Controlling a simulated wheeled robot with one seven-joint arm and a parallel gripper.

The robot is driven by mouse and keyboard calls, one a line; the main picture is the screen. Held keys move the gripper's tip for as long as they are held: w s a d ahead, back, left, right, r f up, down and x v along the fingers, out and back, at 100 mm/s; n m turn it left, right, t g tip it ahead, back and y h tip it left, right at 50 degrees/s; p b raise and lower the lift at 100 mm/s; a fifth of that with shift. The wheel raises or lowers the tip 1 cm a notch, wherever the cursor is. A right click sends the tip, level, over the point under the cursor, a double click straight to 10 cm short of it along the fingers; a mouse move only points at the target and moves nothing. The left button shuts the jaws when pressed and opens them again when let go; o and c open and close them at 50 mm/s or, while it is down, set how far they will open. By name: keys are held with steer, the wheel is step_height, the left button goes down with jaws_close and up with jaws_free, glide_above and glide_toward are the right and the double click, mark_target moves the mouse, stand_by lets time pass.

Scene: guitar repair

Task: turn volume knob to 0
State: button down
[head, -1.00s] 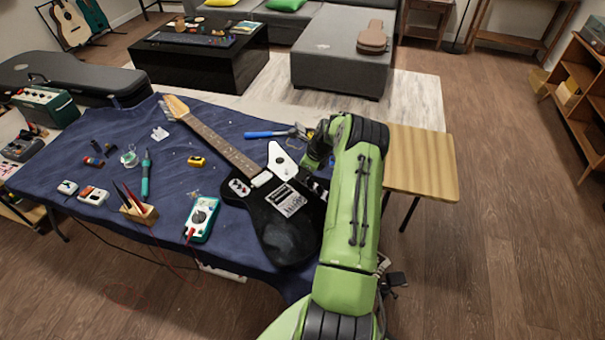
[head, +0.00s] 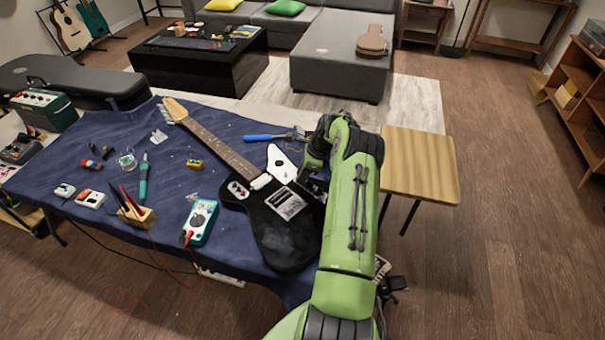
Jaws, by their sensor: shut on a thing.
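The black electric guitar (head: 288,240) lies on the blue cloth of the workbench, neck pointing to the upper left. It has a white pickguard (head: 281,165) and a silver bridge (head: 286,202). My green arm comes in from the lower right and bends down over the guitar's right edge. My gripper (head: 316,186) shows only in part there, low against the body beside the bridge, and it is shut on the volume knob. The knob and the fingertips are hidden by my wrist and arm, so the knob's setting cannot be read.
Pliers with blue handles (head: 263,137) lie just above the pickguard. A multimeter (head: 201,221), a screwdriver holder (head: 137,217) and small parts lie left of the guitar. A wooden stool (head: 418,168) stands close to the right of my arm.

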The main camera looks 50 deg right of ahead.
steer(key=c, duration=0.9)
jaws_free()
steer(key=shift+c, duration=0.2)
steer(key=shift+r, duration=0.1)
steer(key=p+v, duration=0.2)
steer(key=v, duration=1.3)
steer(key=shift+r, duration=0.3)
steer(key=shift+s+d, duration=0.1)
steer(key=shift+s, duration=0.05)
